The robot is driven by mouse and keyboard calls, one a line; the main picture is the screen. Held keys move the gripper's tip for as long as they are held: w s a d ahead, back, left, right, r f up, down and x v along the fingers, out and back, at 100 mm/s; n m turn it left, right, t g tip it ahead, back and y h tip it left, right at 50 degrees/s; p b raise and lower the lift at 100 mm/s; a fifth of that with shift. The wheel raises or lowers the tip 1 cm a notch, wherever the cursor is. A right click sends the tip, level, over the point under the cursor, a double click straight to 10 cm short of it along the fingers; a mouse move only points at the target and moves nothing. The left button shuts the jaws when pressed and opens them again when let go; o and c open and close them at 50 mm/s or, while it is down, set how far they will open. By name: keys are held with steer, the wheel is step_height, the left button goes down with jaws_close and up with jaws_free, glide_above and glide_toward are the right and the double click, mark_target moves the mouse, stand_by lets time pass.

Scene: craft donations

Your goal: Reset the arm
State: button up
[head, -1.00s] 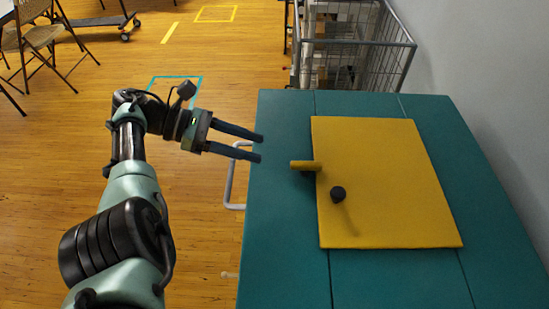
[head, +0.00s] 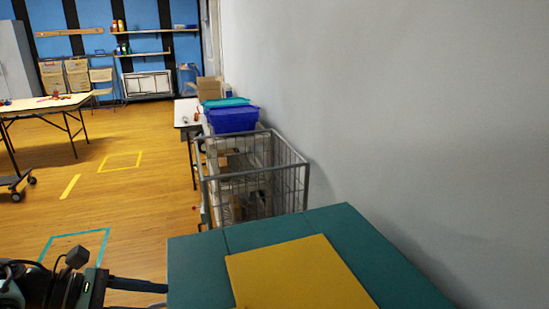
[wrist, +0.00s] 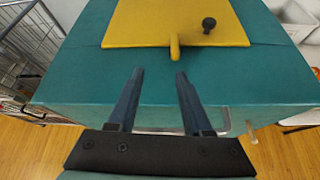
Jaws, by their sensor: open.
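My gripper (wrist: 158,82) is open and empty in the wrist view, its two dark blue fingers apart with the teal top between and beyond them. In the head view part of my gripper (head: 138,288) shows at the lower left, beside the teal surface's left edge. The yellow board (wrist: 133,22) lies on the teal top (wrist: 85,70). A yellow peg (wrist: 175,48) sticks out from the board's near edge, ahead of the fingers and apart from them. A black knob (wrist: 209,24) stands on the board. In the head view only the far part of the board (head: 300,275) shows.
A grey wire cage cart (head: 255,175) stands just beyond the teal top, with a blue bin (head: 233,120) behind it. A grey wall (head: 400,120) closes the right side. Open wooden floor (head: 130,215) lies to the left. A table (head: 45,105) stands far left.

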steer(key=w+r+m+t+y+p, duration=0.25)
steer(key=w+r+m+y, duration=0.4)
steer(key=w, duration=0.45)
steer(key=w+d+r+m+t+y+p, duration=0.1)
steer(key=d+r+m+t+y, duration=0.25)
steer(key=r, duration=0.55)
steer(key=w+d+r+m+t+y+p, duration=0.15)
steer(key=d+r+t, duration=0.3)
steer(key=r, duration=0.55)
steer(key=s+d+r+m+t+p, duration=0.1)
steer(key=s+d+r+m+t, duration=0.4)
steer(key=s+d+r, duration=0.3)
steer(key=s+d+r+m+t+p, duration=0.1)
steer(key=s+d+r+m+t, duration=0.4)
steer(key=s+r, duration=1.1)
steer(key=d+r+t, duration=0.1)
steer(key=d+r, duration=0.2)
steer(key=shift+s+r, duration=0.2)
steer(key=shift+s, duration=0.1)
steer(key=shift+d, duration=0.1)
